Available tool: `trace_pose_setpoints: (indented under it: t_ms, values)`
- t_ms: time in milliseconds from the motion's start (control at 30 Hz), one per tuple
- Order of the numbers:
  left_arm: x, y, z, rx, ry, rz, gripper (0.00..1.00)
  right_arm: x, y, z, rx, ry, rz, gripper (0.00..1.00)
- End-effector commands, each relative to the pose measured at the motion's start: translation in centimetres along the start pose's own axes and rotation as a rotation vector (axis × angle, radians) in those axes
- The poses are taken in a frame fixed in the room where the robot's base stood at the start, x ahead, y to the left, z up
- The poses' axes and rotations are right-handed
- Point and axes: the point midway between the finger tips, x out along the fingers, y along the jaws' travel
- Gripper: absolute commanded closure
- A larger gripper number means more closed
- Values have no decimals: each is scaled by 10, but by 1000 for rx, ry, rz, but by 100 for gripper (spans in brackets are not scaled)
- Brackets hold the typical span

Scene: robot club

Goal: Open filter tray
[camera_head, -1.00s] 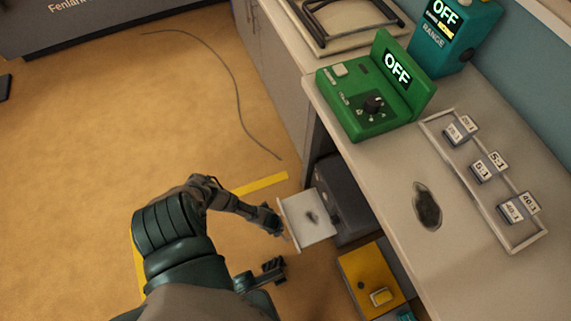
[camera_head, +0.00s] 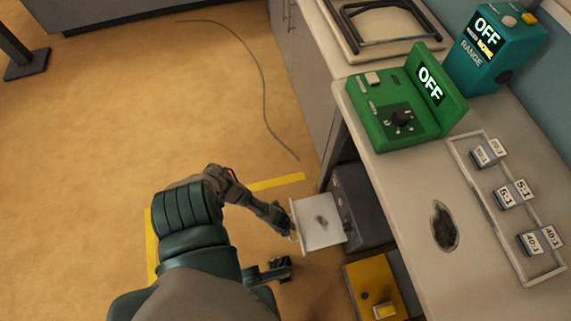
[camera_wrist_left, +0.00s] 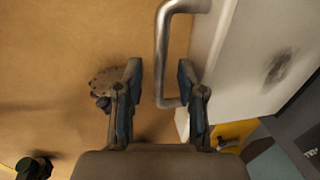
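A white tray (camera_head: 318,238) with a dark smudge sticks out to the left from a dark grey unit (camera_head: 362,215) under the bench. Its metal bar handle (camera_wrist_left: 162,55) is on the tray's left side in the left wrist view. My left gripper (camera_wrist_left: 160,75) is open, with the lower part of the handle between its fingers, closer to the right finger. A gap shows beside the left finger. In the head view, my left gripper (camera_head: 285,222) is at the tray's left edge. A dark gripper-like part, probably my right gripper (camera_head: 283,267), is below it; its finger state is unclear.
A yellow box (camera_head: 372,290) stands just below the grey unit. The bench above carries a green device (camera_head: 395,110) reading OFF, a teal device (camera_head: 490,50) and a rack of small blocks (camera_head: 515,195). Floor left of the tray is open, with a thin cable (camera_head: 262,85).

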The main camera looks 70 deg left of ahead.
Motion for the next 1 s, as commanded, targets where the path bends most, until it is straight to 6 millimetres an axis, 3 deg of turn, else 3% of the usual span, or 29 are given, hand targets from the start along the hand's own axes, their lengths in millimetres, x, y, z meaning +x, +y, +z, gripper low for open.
trace_pose_setpoints:
  t_ms: [167,600,800,1000]
  values:
    - [-20,1,1,1,1,1,61,0,0,0,1,-1,-1,100]
    - [-100,1,3,1,-1,2,61,0,0,0,1,-2,-1,100]
    - [-114,1,3,1,-2,3,61,0,0,0,1,-3,-1,100]
    - [-116,1,3,0,-2,3,61,0,0,0,1,-3,-1,100]
